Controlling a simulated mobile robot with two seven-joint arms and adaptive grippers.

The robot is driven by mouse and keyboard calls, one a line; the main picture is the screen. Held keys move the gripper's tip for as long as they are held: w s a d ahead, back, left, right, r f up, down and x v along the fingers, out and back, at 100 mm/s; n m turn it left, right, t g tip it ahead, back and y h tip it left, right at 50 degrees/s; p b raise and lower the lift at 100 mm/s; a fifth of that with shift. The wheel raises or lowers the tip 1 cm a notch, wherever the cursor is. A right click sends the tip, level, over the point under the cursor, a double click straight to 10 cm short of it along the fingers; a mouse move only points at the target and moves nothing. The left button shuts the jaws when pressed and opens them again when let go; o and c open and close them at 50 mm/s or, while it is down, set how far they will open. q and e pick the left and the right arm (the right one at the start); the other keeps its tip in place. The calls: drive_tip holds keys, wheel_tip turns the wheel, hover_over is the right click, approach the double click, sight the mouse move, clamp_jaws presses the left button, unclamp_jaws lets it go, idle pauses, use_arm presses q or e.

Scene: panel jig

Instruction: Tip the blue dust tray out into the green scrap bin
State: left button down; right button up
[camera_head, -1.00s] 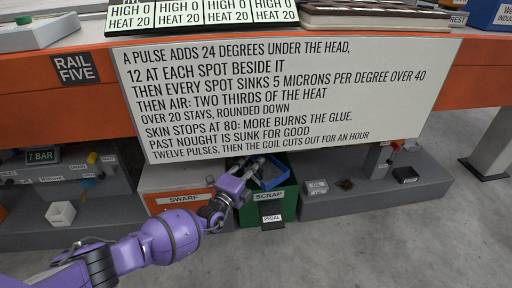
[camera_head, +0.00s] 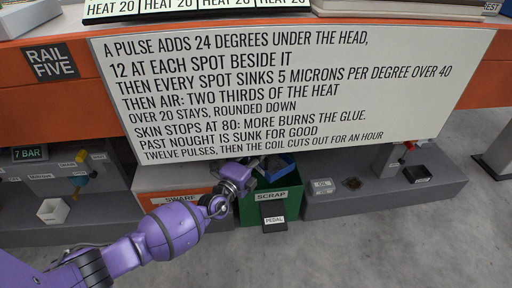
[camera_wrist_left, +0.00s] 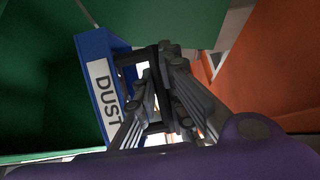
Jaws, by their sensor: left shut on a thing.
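My left gripper (camera_head: 247,178) is at the mouth of the green scrap bin (camera_head: 249,212), on its left side. In the left wrist view its fingers (camera_wrist_left: 160,112) are shut on the blue dust tray (camera_wrist_left: 98,62). The tray's white DUST label faces that camera and the tray looks tilted. In the head view the blue tray (camera_head: 275,171) shows partly at the bin's opening, behind the gripper. The bin's green inside (camera_wrist_left: 38,95) fills the left of the wrist view. The tray's contents are hidden. My right gripper is not in view.
An orange swarf bin (camera_head: 172,198) stands left of the scrap bin. A black pedal (camera_head: 274,217) is on the scrap bin's front. A large white notice board (camera_head: 270,90) hangs close above the bins. Small items sit on the grey plinth (camera_head: 390,192) to the right.

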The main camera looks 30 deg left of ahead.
use_arm(q)
drive_tip(key=s+d+p, duration=0.5)
drive_tip(key=s+d, duration=0.4)
drive_tip(key=s, duration=0.5)
drive_tip(key=shift+s+d+p, duration=0.2)
drive_tip(key=shift+d+p, duration=0.15)
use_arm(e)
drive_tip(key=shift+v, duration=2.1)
use_arm(q)
drive_tip(key=shift+r, duration=0.1)
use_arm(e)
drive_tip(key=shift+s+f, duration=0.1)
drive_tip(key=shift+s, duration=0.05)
